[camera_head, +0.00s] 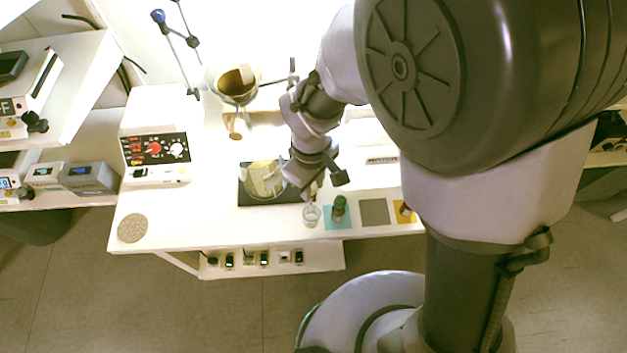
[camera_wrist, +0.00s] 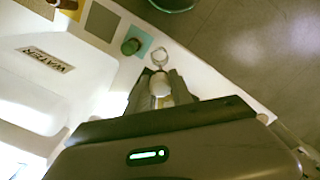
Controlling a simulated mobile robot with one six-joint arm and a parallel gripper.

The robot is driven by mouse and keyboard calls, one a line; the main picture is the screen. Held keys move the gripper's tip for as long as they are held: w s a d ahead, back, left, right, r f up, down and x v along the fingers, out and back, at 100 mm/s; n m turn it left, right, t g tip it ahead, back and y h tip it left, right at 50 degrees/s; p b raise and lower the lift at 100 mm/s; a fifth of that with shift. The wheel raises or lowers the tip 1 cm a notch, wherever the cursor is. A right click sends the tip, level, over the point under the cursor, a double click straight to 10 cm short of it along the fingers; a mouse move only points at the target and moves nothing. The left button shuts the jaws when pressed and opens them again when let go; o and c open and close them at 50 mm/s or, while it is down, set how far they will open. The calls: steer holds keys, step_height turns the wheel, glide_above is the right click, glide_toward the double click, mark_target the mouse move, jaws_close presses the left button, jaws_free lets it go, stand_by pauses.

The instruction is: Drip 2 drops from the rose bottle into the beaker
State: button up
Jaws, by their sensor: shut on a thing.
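My gripper (camera_head: 309,188) points down over the front of the bench, just behind and above the beaker (camera_head: 311,215). In the wrist view my gripper (camera_wrist: 161,88) is shut on a small bottle (camera_wrist: 160,84) with a pale, whitish end. No label on it is readable, so I cannot confirm that it is the rose bottle. The beaker is clear glass and stands on the white bench. It also shows in the wrist view (camera_wrist: 158,57), just beyond the held bottle. I cannot see any drop or what the beaker contains.
A green-capped bottle (camera_head: 339,205) stands on a cyan mat (camera_head: 333,224) right of the beaker. Then come a bare grey mat (camera_head: 374,212) and a yellow mat (camera_head: 404,219) with a brownish bottle (camera_head: 405,209).

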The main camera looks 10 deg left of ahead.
steer(key=shift+w+f+b, duration=0.1)
steer(key=shift+f+b, duration=1.55)
steer(key=shift+f, duration=0.35)
steer(key=shift+o, duration=0.2)
jaws_close()
steer(key=shift+o, duration=0.3)
jaws_free()
steer(key=shift+c, duration=0.5)
